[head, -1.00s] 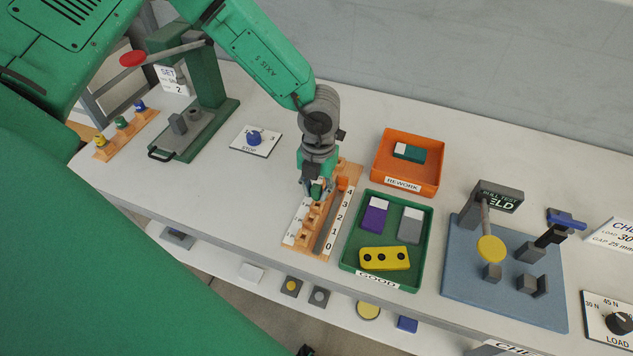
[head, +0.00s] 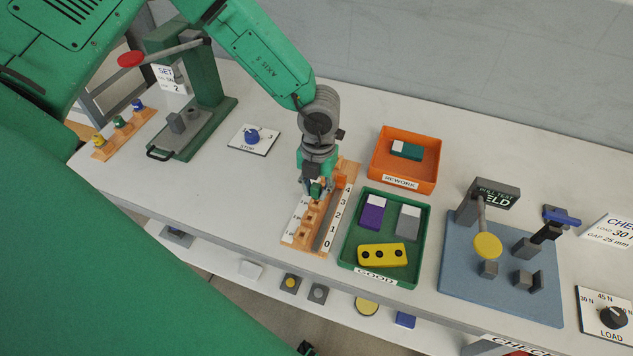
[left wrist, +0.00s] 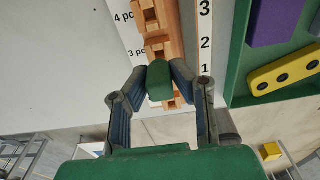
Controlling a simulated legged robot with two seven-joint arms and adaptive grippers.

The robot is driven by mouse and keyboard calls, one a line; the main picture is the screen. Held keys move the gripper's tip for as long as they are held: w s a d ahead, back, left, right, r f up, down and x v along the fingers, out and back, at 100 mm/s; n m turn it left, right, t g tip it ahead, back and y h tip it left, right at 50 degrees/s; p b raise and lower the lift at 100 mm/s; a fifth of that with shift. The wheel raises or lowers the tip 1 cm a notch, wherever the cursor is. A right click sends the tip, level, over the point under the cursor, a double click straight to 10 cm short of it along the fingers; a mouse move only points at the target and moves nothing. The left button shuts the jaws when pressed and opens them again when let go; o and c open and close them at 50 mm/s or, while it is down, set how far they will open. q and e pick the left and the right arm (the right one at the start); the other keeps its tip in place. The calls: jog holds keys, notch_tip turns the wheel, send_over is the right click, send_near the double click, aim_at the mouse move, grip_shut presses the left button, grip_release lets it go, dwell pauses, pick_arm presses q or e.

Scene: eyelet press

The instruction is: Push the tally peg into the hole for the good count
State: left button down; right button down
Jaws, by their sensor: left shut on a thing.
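My left gripper (head: 316,189) is over the upper half of the wooden tally board (head: 318,249), fingers pointing down. It is shut on the green tally peg (head: 316,188), which also shows between the fingertips in the left wrist view (left wrist: 158,80).
The green GOOD tray (head: 346,250), close to the right, holds purple, grey and yellow parts. The orange REWORK tray (head: 402,136) is behind it. The table left of the board is clear up to the STOP dial (head: 252,136).

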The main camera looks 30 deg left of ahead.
dwell(0.8)
pick_arm(q)
jog(key=shift+f, duration=0.45)
jog(key=shift+p, duration=0.7)
dwell(1.5)
jog(key=shift+f+b, duration=0.5)
jog(key=shift+f, duration=0.3)
jog(key=c, duration=1.3)
grip_release()
